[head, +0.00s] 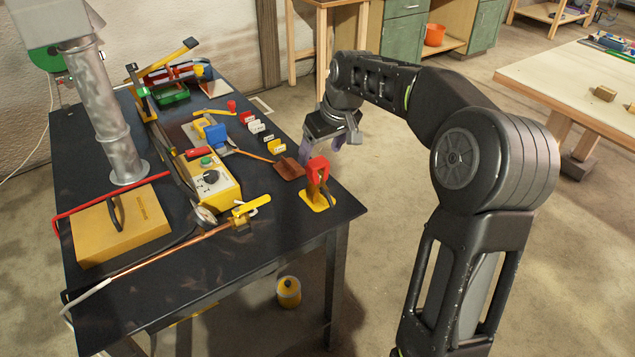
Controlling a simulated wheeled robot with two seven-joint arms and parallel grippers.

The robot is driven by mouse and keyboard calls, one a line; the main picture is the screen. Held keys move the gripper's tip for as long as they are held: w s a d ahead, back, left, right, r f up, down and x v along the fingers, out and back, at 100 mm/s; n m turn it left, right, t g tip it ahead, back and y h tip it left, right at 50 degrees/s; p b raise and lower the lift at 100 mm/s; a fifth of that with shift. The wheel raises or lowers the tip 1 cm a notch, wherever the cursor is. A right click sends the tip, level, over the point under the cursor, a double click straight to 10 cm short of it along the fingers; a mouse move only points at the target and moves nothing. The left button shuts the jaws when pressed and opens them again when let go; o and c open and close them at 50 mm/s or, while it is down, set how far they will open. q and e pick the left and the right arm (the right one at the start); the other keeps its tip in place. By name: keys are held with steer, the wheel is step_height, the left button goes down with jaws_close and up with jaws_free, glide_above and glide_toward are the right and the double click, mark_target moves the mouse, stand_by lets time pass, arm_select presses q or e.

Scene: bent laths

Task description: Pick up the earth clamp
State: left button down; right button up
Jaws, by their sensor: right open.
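A red-topped clamp (318,170) with brownish lower parts stands on a yellow plate (313,203) near the right corner of the black table; it looks like the earth clamp. A second clamp-like piece, yellow (246,210), sits at the end of a copper-coloured rod (165,253); I cannot rule it out. My right gripper (328,150) points down just behind the red-topped clamp, by the table's right edge. It is open and looks empty. Its fingertips are partly hidden behind the clamp's top. My left gripper is not in view.
The black table (225,262) also holds a yellow control box (222,182), a yellow case (118,226), a brown paddle-like piece (288,168) and several small coloured blocks. A metal pipe (108,120) rises at the left. A yellow canister (288,291) stands on the floor.

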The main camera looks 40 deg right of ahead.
mark_target(318, 162)
steer(key=shift+s+p+x, duration=0.1)
steer(key=shift+p+x, duration=0.2)
steer(key=shift+x, duration=1.05)
steer(key=shift+s+p+x, duration=0.15)
steer(key=shift+p+x, duration=0.1)
steer(key=shift+x, duration=1.05)
steer(key=shift+f, duration=0.1)
jaws_close()
